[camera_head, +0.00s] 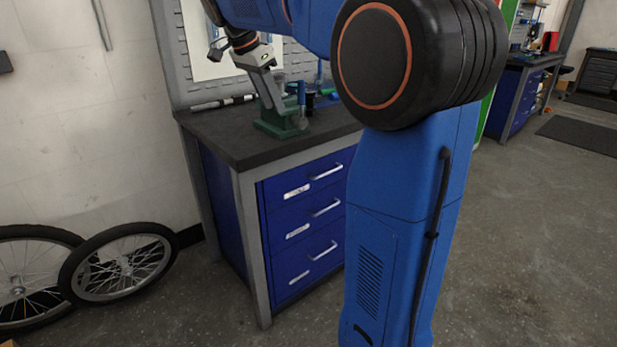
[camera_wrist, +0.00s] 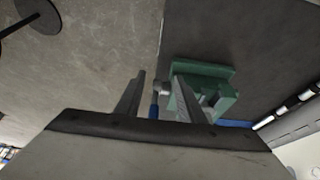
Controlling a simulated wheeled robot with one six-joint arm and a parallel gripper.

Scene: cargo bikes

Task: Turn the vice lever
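The green vice (camera_head: 276,127) stands on the dark bench top near its front edge. It also shows in the wrist view (camera_wrist: 208,72). A lever (camera_wrist: 154,111) with a blue part and a grey rounded end appears in the gap between my fingers in the wrist view. A blue upright part (camera_head: 301,93) shows beside the vice in the head view. My gripper (camera_wrist: 159,76) points down at the vice with its two fingers apart. In the head view my gripper (camera_head: 273,100) overlaps the vice. Whether a finger touches the lever or vice I cannot tell.
The workbench (camera_head: 220,138) has blue drawers (camera_head: 300,191) below and a grey tool panel behind. Tools lie at the back of the bench top. Bicycle wheels (camera_head: 118,262) lean against the wall at left. My blue arm hides the bench's right side. Open floor lies at right.

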